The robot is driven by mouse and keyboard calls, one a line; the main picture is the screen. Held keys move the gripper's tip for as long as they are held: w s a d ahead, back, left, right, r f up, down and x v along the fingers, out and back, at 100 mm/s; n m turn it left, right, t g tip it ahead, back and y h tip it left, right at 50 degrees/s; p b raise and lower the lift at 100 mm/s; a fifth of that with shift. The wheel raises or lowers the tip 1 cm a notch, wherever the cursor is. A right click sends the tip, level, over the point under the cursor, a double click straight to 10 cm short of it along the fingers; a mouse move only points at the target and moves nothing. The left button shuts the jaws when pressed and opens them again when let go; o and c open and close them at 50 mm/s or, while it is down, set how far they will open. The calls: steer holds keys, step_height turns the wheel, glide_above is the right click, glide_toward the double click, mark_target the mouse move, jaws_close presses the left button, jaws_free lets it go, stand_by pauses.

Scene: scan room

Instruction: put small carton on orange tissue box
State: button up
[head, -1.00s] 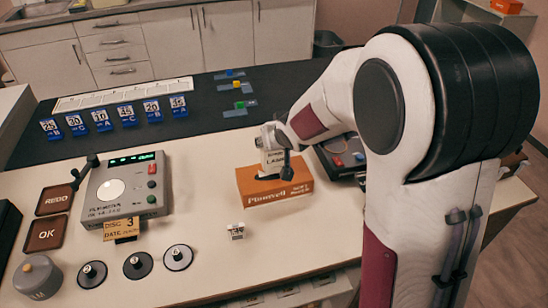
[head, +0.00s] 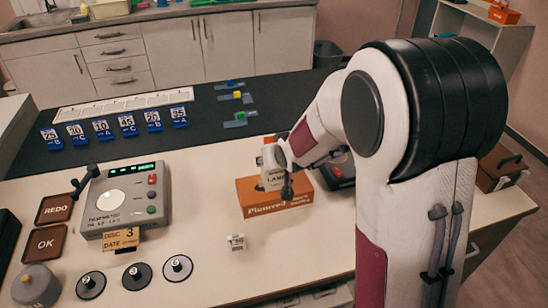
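The orange tissue box (head: 280,203) sits on the pale counter right of the middle in the head view, with printing on its front. The gripper and arm hide part of the carton and box top. I cannot tell whether the carton's base touches the box.
A small white block (head: 236,242) lies in front of the tissue box. A grey device (head: 125,200) with a green display stands to the left. Several round discs (head: 136,275) lie at the front left. A dark device (head: 340,170) is close behind the box on the right.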

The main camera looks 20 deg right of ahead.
steer(key=shift+f, duration=0.15)
steer(key=o, duration=1.1)
steer(key=shift+r, duration=0.2)
steer(key=shift+v, duration=1.5)
steer(key=shift+s, duration=6.05)
